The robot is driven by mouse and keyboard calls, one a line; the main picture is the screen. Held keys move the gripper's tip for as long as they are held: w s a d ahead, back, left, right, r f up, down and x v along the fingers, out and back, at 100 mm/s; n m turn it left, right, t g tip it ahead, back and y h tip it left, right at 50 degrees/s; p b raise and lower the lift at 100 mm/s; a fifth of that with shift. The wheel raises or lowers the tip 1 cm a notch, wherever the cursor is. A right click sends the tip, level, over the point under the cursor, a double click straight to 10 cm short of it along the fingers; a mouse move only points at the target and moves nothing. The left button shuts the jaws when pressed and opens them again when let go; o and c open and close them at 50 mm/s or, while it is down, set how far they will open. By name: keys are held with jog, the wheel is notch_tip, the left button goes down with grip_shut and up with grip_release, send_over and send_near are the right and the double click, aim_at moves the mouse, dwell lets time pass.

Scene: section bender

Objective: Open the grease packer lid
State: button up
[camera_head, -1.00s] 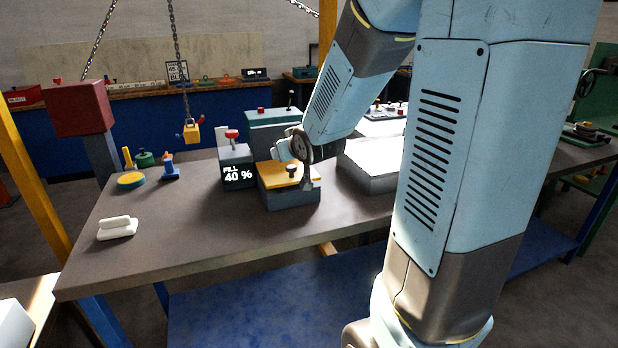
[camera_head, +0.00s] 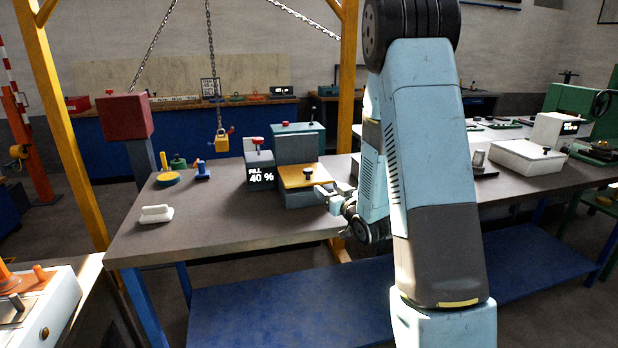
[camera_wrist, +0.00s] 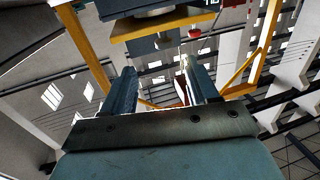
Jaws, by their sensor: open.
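The grease packer appears to be the dark grey box (camera_head: 300,199) on the workbench, beside a display block reading FILL 40 %. Its flat yellow lid (camera_head: 298,181) lies level on top and looks shut, with a small black knob (camera_head: 308,171) standing on it. My gripper (camera_head: 325,192) is at the box's right front corner, just below lid height. Whether it touches is hard to tell. In the wrist view my gripper's fingers (camera_wrist: 161,88) are apart with nothing between them, and the yellow lid (camera_wrist: 178,25) shows beyond them at the top.
The FILL display block (camera_head: 260,173) with a red knob stands left of the box. A teal-topped box (camera_head: 298,145) stands close behind. A hanging yellow block (camera_head: 222,143) and small coloured parts are farther left. The bench's front left is clear except for a white handle (camera_head: 156,214).

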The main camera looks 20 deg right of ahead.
aim_at(309, 174)
jog(key=x, duration=1.3)
jog(key=shift+w+a, duration=0.2)
jog(key=shift+a, duration=0.15)
